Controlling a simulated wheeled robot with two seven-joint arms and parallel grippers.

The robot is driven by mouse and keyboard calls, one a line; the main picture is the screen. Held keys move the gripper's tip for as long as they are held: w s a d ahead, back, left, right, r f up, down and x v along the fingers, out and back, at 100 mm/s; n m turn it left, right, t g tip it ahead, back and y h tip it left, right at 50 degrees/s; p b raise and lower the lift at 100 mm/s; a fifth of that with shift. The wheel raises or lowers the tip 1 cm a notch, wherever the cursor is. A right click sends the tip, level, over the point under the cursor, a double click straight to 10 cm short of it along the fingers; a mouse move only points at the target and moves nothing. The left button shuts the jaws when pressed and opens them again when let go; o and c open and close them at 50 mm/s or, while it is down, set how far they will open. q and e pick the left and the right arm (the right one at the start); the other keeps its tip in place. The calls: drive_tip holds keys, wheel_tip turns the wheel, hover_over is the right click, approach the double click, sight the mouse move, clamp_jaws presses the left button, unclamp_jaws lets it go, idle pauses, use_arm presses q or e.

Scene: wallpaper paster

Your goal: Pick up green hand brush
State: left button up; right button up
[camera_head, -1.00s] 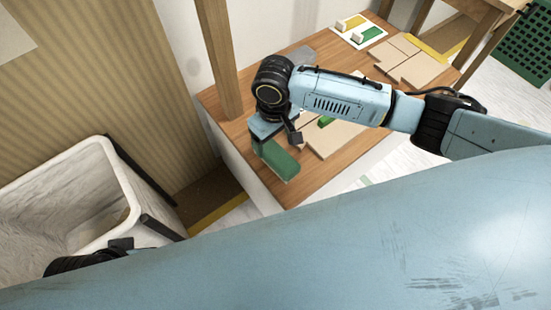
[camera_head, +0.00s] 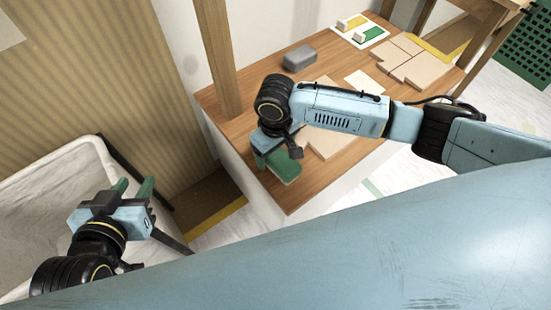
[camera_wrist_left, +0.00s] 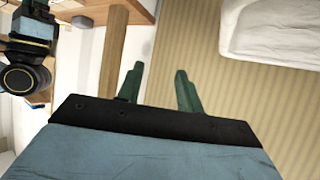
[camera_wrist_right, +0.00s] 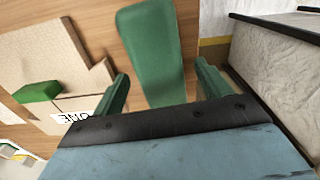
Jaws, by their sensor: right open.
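The green hand brush (camera_head: 287,167) lies on the wooden tabletop (camera_head: 228,97) near its front left edge, partly hidden by my right gripper (camera_head: 268,158). In the right wrist view the brush's broad green body (camera_wrist_right: 150,45) lies between the two green fingers of my right gripper (camera_wrist_right: 162,82), which are open with a gap on each side. Whether they reach down around it, I cannot tell.
The white bin (camera_head: 60,160) stands left of the table. A wooden post (camera_head: 217,60) rises at the table's back left. A grey block (camera_head: 299,57), tan boards (camera_head: 415,62) and a card with yellow and green patches (camera_head: 357,30) lie further back. A small green block (camera_wrist_right: 37,92) lies on a board.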

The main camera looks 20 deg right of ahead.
sight(275, 153)
use_arm(q)
drive_tip(key=shift+w+d+r+t+h+b, duration=0.1)
drive_tip(key=shift+w+d+r+t+h, duration=0.15)
drive_tip(key=shift+r+t, duration=0.3)
drive_tip(key=shift+w+d+r+t+b, duration=0.1)
drive_tip(key=shift+w+d+r+t, duration=0.1)
drive_tip(key=shift+w+r+t, duration=0.3)
drive_tip(key=shift+w+d+r+t+h+b, duration=0.15)
drive_tip(key=shift+d+r+t, duration=0.1)
drive_tip(key=shift+r, duration=0.45)
use_arm(e)
drive_tip(key=shift+f, duration=0.75)
drive_tip(key=c, duration=1.2)
drive_tip(key=shift+o, duration=0.2)
use_arm(q)
drive_tip(key=shift+f, duration=0.1)
use_arm(e)
drive_tip(key=shift+r, duration=0.1)
